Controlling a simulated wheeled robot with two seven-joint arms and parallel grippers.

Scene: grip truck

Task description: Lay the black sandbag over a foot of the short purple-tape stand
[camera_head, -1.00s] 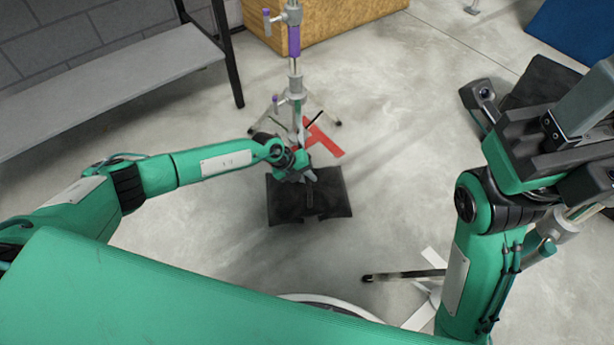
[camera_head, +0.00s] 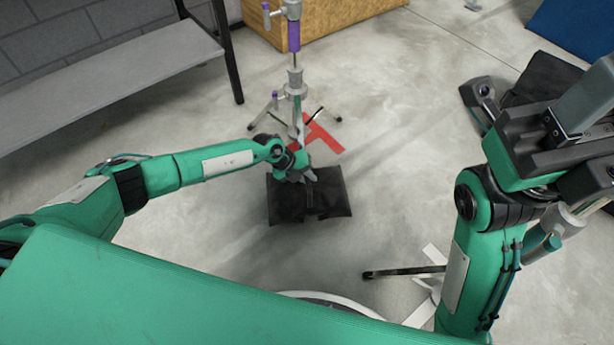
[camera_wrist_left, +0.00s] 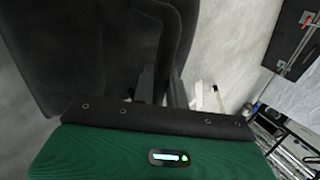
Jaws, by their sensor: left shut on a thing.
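The black sandbag (camera_head: 329,196) has two dark panels and hangs below my left gripper (camera_head: 305,177), which is shut on its handle. In the left wrist view the bag fills the upper left, with its handle loop (camera_wrist_left: 172,45) between the fingers (camera_wrist_left: 155,88). The purple-tape stand (camera_head: 294,37) stands upright just beyond the bag, its splayed feet on the floor. The bag looks apart from the feet; its height above the floor is unclear. My right gripper (camera_head: 560,130) is folded close at the right, its fingers not clearly visible.
Red tape (camera_head: 322,137) lies on the floor by the stand's feet. A grey bench (camera_head: 110,85) is at the left, a wooden box (camera_head: 335,20) behind. Another black item (camera_head: 545,80) lies at the right. A dark bar (camera_head: 395,273) and white strips are near my base.

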